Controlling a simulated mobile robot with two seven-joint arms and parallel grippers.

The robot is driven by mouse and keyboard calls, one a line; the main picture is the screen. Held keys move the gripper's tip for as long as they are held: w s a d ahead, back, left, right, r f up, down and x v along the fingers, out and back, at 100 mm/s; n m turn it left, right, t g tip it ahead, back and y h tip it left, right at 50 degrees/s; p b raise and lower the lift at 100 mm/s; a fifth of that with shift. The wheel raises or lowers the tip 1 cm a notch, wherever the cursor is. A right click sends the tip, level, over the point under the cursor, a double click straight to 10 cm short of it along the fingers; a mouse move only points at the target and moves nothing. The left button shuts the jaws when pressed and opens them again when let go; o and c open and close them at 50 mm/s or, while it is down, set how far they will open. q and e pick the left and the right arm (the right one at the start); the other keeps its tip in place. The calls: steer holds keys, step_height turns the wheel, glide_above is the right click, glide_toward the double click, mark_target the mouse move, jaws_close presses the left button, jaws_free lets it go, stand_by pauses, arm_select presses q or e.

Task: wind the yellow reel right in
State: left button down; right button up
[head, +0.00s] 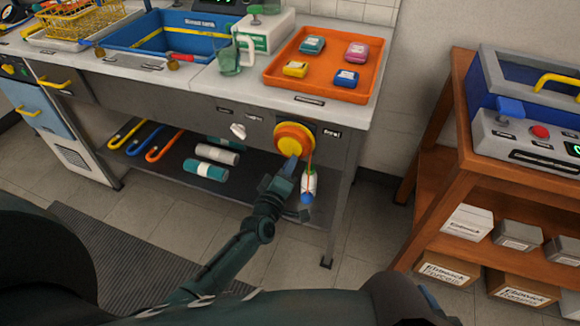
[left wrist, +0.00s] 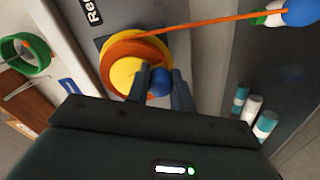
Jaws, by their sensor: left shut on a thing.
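The yellow reel (head: 293,141) has an orange rim of wound cord and sits on the front panel of the bench. It also shows in the left wrist view (left wrist: 124,72). My left gripper (head: 289,168) is at the reel's lower edge, its fingers shut on the blue crank knob (left wrist: 160,82). An orange cord (left wrist: 228,22) runs from the reel to a hanging white, green and blue weight (head: 308,184), which is below and right of the reel, under the bench top. The knob is hidden by my gripper in the head view. My right gripper is not in view.
A white knob (head: 238,131) is on the panel left of the reel. The lower shelf (head: 262,190) holds rolled cylinders and colored hooks. An orange tray (head: 330,96) sits above. A wooden rack (head: 440,150) stands to the right; floor lies between.

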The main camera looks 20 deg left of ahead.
arm_select(q)
steer(key=shift+f, duration=0.1)
stand_by(0.3)
steer(key=c, duration=1.2)
jaws_free()
steer(key=shift+c, duration=0.2)
steer(key=shift+s, duration=0.15)
